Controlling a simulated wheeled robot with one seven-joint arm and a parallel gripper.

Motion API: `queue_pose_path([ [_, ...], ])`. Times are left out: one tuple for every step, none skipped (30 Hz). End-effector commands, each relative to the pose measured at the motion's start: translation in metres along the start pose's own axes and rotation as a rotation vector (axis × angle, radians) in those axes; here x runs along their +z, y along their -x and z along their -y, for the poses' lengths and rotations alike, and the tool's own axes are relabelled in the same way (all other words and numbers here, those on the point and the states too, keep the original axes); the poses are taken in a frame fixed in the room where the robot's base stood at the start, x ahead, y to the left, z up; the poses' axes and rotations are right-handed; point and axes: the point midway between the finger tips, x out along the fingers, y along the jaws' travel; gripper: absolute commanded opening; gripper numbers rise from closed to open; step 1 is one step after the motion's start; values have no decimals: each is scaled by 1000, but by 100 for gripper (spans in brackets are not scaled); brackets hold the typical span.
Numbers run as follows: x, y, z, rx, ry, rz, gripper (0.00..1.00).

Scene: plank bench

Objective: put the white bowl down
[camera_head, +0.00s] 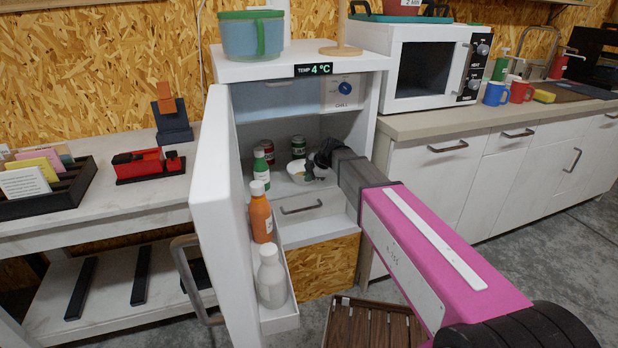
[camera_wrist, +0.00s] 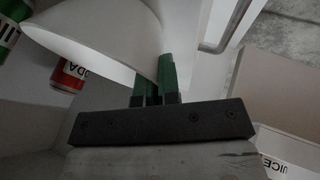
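The white bowl (camera_head: 295,172) is inside the open small fridge (camera_head: 357,98), just above or on the shelf over the drawer; I cannot tell whether it touches. My gripper (camera_head: 314,170) reaches in from the right and is at the bowl's right side. In the wrist view the bowl (camera_wrist: 95,32) fills the upper left, and the green fingertips (camera_wrist: 158,80) are close together on its rim. The gripper is shut on the rim. The bowl's underside contact is hidden in both views.
A red can (camera_head: 266,152) and a green can (camera_head: 298,146) stand behind the bowl. A drawer (camera_head: 305,214) lies below.

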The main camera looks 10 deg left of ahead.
Motion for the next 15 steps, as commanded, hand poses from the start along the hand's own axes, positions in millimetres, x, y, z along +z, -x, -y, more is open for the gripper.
queue_pose_path([
  [0,0,0,1,0,0,0],
  [0,0,0,1,0,0,0],
  [0,-1,0,1,0,0,0],
  [1,-2,1,1,0,0,0],
  [1,-2,1,0,0,0,10],
  [1,-2,1,0,0,0,23],
  [1,-1,1,0,0,0,29],
  [1,-1,1,0,0,0,29],
  [1,-1,1,0,0,0,29],
  [1,-1,1,0,0,0,29],
  [1,-1,1,0,0,0,29],
  [1,-1,1,0,0,0,29],
  [1,-1,1,0,0,0,29],
  [1,-1,1,0,0,0,29],
  [0,-1,1,0,0,0,29],
])
